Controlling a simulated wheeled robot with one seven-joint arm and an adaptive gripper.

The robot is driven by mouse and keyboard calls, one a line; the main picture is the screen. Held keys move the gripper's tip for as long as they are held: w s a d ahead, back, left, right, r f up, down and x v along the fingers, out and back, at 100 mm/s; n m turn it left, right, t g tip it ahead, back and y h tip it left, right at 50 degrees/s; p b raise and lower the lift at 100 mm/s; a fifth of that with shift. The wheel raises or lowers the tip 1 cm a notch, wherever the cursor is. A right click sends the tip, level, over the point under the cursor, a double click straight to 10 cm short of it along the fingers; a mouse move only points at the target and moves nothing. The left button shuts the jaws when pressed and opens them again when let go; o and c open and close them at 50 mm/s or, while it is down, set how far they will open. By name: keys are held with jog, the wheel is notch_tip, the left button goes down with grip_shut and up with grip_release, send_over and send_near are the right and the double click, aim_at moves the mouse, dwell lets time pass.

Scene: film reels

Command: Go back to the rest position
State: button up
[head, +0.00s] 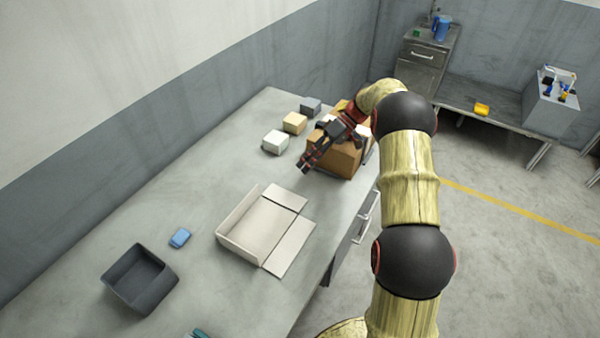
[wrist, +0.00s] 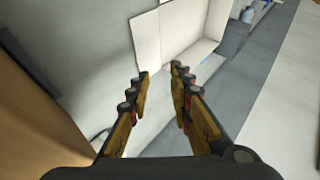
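My gripper (head: 306,164) is above the long grey table (head: 200,200), beside the brown cardboard box (head: 342,160). My arm covers part of this box. In the wrist view, the two fingers of my gripper (wrist: 160,73) are apart with nothing between them. The open white box (wrist: 182,32) lies beyond the fingertips in that view. In the head view, this white box (head: 262,225) lies on the table with its flaps spread, below and left of my gripper. No film reel can be made out.
A white block (head: 275,142), a tan block (head: 295,123) and a grey block (head: 311,105) stand along the back. A dark open bin (head: 138,277) and a blue block (head: 180,238) are at the lower left. A bench (head: 505,108) with a grey container (head: 551,105) stands right.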

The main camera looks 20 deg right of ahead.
jog(key=shift+d+r, duration=0.15)
jog(key=shift+d, duration=0.05)
dwell(0.3)
jog(key=s+a+r+m+t+h, duration=0.1)
jog(key=s+a+r+h, duration=0.2)
jog(key=s+a+r, duration=0.4)
jog(key=s+a+r+m+h, duration=0.25)
jog(key=s+r, duration=0.35)
jog(key=r, duration=0.3)
jog(key=s+a+r+m+t+h, duration=0.1)
jog(key=s+t+h, duration=0.1)
jog(key=s, duration=0.8)
jog(key=s+a+r+m+t+h, duration=0.1)
jog(key=s+a+t+h, duration=0.1)
jog(key=s, duration=0.8)
jog(key=shift+s+a+r+t+h, duration=0.15)
jog(key=shift+s+r+t+h, duration=0.2)
jog(key=shift+t, duration=0.55)
